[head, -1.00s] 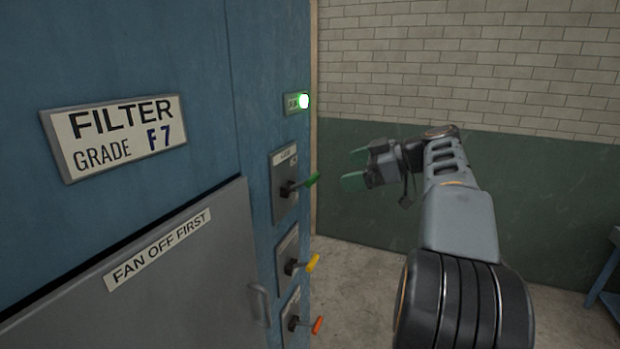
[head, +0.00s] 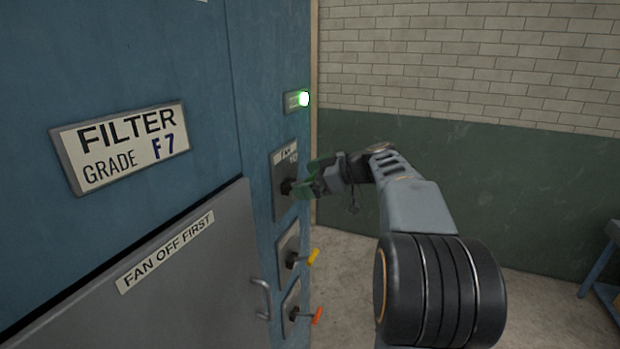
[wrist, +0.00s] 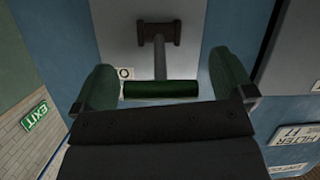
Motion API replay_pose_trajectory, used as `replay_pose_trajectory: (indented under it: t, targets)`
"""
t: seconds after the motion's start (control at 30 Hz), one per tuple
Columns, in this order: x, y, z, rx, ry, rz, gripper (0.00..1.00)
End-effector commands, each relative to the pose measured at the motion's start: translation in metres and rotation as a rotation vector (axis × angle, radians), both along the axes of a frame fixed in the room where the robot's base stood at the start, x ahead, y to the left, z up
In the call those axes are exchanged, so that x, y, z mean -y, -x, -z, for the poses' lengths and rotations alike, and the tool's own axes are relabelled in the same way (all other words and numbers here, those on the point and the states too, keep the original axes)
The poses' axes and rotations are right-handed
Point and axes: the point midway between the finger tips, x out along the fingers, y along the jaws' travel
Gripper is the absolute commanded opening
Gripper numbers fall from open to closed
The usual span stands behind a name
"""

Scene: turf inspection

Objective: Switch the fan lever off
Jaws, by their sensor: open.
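The fan lever has a green grip (wrist: 160,90) on a dark stem, standing out from the top switch plate (head: 284,207) on the blue cabinet. In the wrist view the grip lies crosswise between the two green fingers, with space at both sides. My gripper (head: 311,175) is open at the lever, and its fingers largely hide the grip in the head view. The wrist view does not settle whether either finger touches it. The green lamp (head: 304,99) above the plate is lit.
A yellow lever (head: 313,257) and an orange lever (head: 317,315) sit below on their own plates. A grey door (head: 190,285) labelled FAN OFF FIRST has a handle (head: 262,299) left of them. The floor right of the cabinet is clear; a blue stand (head: 603,262) is at far right.

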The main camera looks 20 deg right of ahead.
Motion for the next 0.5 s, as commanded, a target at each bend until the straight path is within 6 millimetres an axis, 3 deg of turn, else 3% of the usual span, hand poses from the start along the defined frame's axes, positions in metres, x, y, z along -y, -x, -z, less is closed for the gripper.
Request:
replay_pose_trajectory:
  t: [0.13,0.5]
  targets:
    - [0.0001,0.0000,0.0002,0.000,0.000,0.000,0.99]
    - [0.0003,0.0001,-0.0001,0.000,0.000,0.001,0.64]
